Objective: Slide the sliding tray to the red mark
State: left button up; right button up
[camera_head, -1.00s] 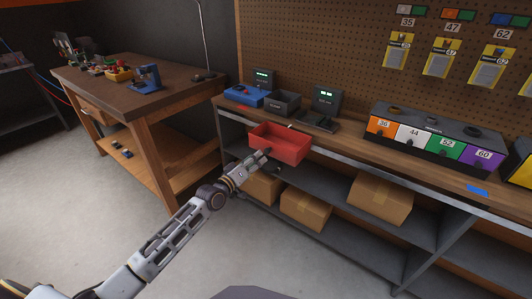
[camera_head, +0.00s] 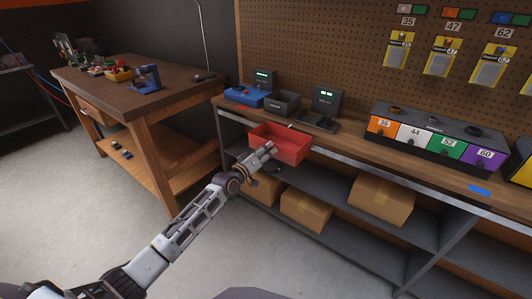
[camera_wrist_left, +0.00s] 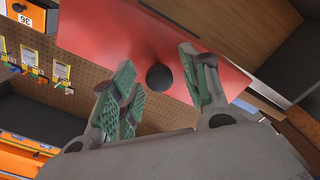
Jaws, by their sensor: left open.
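The sliding tray is a red open box (camera_head: 291,152) at the front edge of the workbench, near its left end. Its red front face (camera_wrist_left: 105,25) fills much of the left wrist view, with a dark round knob (camera_wrist_left: 159,77) on it. My left gripper (camera_head: 268,149) is at the tray's front. In the left wrist view its spread green-padded fingers (camera_wrist_left: 157,62) are on either side of the knob, with gaps visible. The gripper partly hides the tray's front in the head view. My right gripper is not in view.
A blue mark (camera_head: 479,190) lies on the workbench's front edge at right. Numbered coloured drawers (camera_head: 432,138) stand behind that edge. Cardboard boxes (camera_head: 380,198) sit on the shelf below. A wooden table (camera_head: 150,105) stands at left; open floor lies between.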

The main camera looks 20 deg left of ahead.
pick_arm(q)
jog(key=shift+w, duration=0.15)
grip_shut()
dwell(0.4)
